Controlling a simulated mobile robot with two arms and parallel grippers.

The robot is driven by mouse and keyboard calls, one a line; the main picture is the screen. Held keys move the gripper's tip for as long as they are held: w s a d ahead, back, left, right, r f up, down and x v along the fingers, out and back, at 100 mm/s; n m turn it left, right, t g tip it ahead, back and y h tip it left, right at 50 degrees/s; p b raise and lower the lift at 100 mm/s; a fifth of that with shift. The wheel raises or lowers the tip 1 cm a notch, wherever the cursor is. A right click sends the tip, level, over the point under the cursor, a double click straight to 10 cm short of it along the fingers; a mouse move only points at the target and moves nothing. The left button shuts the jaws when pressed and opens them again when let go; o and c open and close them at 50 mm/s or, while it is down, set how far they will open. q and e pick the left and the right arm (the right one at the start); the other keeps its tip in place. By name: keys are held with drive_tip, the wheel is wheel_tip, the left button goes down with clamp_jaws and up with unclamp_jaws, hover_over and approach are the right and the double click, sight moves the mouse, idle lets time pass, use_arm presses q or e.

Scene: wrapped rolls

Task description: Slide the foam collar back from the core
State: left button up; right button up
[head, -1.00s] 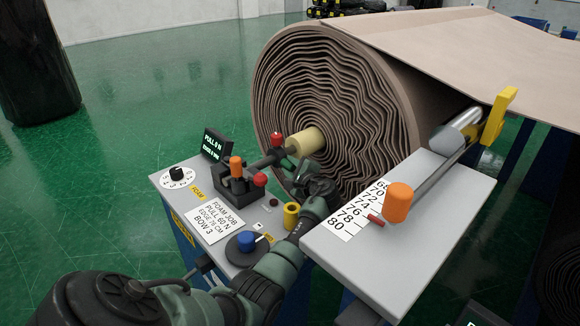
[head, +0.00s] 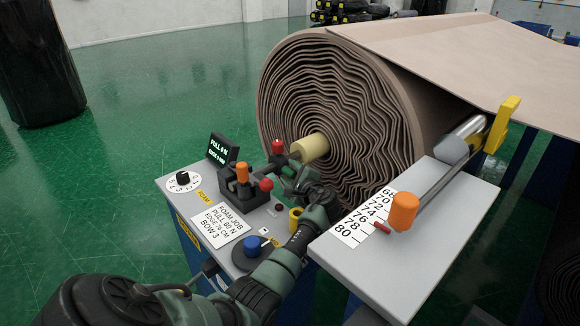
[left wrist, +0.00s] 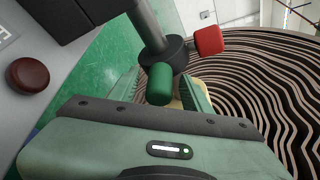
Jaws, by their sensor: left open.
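A pale yellow core (head: 312,147) sticks out of the middle of the big brown foam roll (head: 345,110). A dark collar (head: 279,159) with a red knob (head: 277,146) sits on a shaft just in front of the core. In the left wrist view, the collar (left wrist: 165,54) has the red knob (left wrist: 209,41) and a green knob (left wrist: 160,84). My left gripper (head: 288,174) is open beside the collar. Its fingers stand on either side of the green knob, which lies between them; contact cannot be told. The core is mostly hidden behind the knob there. My right gripper is not in view.
The grey control panel (head: 206,203) holds an orange lever (head: 242,172), another red knob (head: 266,184), a blue knob (head: 252,243), a dial, a small display and a yellow ring (head: 295,217). A grey scale table (head: 420,240) stands close right of my left arm.

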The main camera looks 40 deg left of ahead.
use_arm(q)
drive_tip(key=shift+o, duration=0.6)
wheel_tip(320, 180, up, 11)
drive_tip(key=w+a+p, duration=0.1)
drive_tip(key=shift+w+r, duration=0.2)
drive_tip(key=r, duration=0.2)
drive_tip(key=s+d+r, duration=0.1)
drive_tip(key=r, duration=0.1)
drive_tip(key=s+r, duration=0.1)
drive_tip(key=r, duration=0.2)
drive_tip(key=shift+d, duration=0.2)
drive_tip(key=shift+c, duration=0.6)
drive_tip(key=shift+w+a+r, duration=0.15)
drive_tip(key=shift+r, duration=0.25)
drive_tip(key=shift+w+a+r, duration=0.1)
drive_tip(key=shift+w+r, duration=0.05)
drive_tip(key=shift+r, duration=0.25)
